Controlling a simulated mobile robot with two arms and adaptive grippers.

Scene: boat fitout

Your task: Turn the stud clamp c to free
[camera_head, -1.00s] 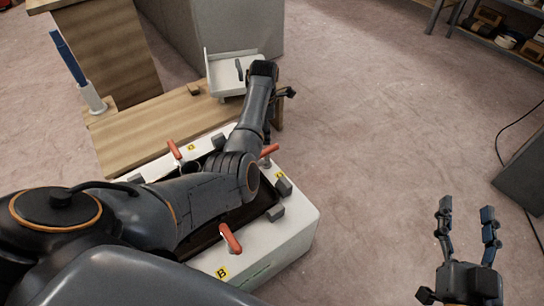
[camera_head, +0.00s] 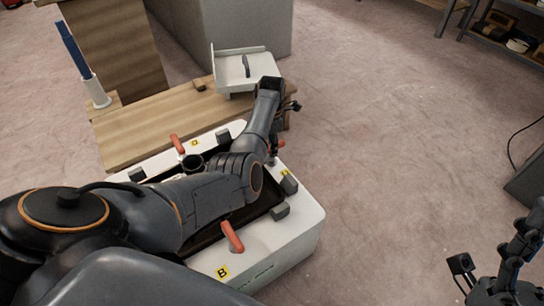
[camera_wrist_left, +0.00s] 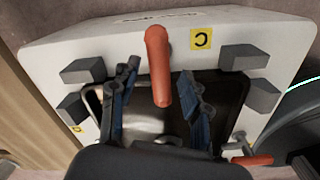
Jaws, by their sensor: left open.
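Stud clamp c has a red handle (camera_wrist_left: 157,65) beside the upside-down yellow C label (camera_wrist_left: 201,39) on the white box. In the left wrist view my left gripper (camera_wrist_left: 159,74) is open, with one blue-padded finger on each side of the handle. I cannot tell whether either finger touches it. In the head view the handle (camera_head: 279,143) is mostly hidden behind my left arm, near its label (camera_head: 285,172). My left fingers are hidden there too. My right gripper (camera_head: 526,235) is at the lower right edge, partly cut off, away from the box.
The white box (camera_head: 300,235) has other red handles, one by label B (camera_head: 231,237) and one at the far side (camera_head: 177,143). Dark blocks line its opening. A wooden bench (camera_head: 140,125) with a white tray (camera_head: 262,76) stands behind.

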